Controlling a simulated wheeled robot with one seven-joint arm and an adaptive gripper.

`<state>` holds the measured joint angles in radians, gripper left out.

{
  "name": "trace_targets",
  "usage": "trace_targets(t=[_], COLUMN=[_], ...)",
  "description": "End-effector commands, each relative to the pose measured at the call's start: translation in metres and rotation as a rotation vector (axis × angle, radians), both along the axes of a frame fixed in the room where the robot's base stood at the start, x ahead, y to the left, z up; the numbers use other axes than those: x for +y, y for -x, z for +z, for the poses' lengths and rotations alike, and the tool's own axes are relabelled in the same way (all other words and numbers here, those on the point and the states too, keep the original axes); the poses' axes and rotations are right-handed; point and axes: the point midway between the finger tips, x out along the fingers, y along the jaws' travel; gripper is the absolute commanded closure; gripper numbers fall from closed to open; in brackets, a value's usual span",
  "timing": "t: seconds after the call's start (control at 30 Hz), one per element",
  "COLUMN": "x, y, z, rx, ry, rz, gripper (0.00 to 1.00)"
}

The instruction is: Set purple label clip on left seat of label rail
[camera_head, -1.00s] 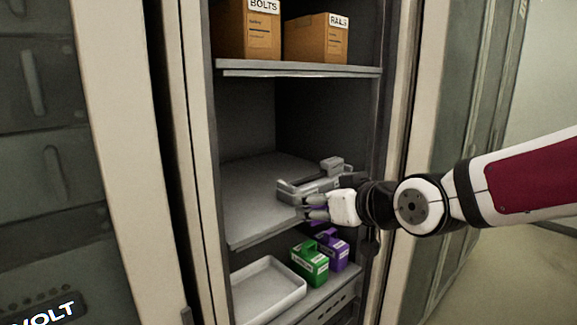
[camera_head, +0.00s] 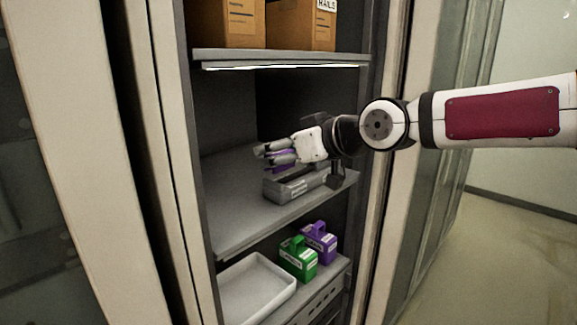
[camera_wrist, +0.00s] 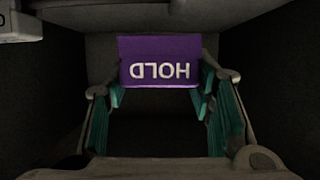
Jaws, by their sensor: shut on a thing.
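My gripper (camera_head: 268,156) is shut on a purple label clip (camera_head: 283,163). In the wrist view the clip (camera_wrist: 160,61) shows a purple face with the word HOLD upside down, between the two fingers. In the head view my fingers hide much of the clip. The grey label rail (camera_head: 288,188) lies on the middle shelf, just below my gripper. The clip is held above the left part of the rail and looks apart from it. The seats of the rail are partly hidden by my gripper, and I cannot tell the gap exactly.
The middle shelf (camera_head: 235,207) is bare left of the rail. Cartons (camera_head: 300,27) stand on the shelf above. Cabinet posts border both sides.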

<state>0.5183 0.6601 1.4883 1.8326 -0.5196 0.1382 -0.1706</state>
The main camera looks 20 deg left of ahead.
Motion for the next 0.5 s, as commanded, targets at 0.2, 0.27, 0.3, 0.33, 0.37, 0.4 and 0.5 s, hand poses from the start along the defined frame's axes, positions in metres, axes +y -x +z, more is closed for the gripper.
trace_targets(t=[0.2, 0.27, 0.3, 0.33, 0.37, 0.4, 0.5], x=[-0.003, -0.004, -0.004, -0.004, -0.004, -0.004, -0.004], y=[-0.032, -0.035, -0.036, -0.036, -0.036, -0.035, -0.033], z=[-0.003, -0.003, -0.004, -0.006, -0.008, -0.012, -0.024], rx=[0.001, 0.000, 0.000, 0.001, 0.002, 0.002, 0.003], ry=[-0.001, 0.000, 0.001, 0.001, 0.001, 0.001, 0.002], rz=[0.001, 0.000, 0.000, 0.000, 0.000, 0.001, 0.001], gripper=[0.74, 0.74, 0.74, 0.74, 0.74, 0.74, 0.74])
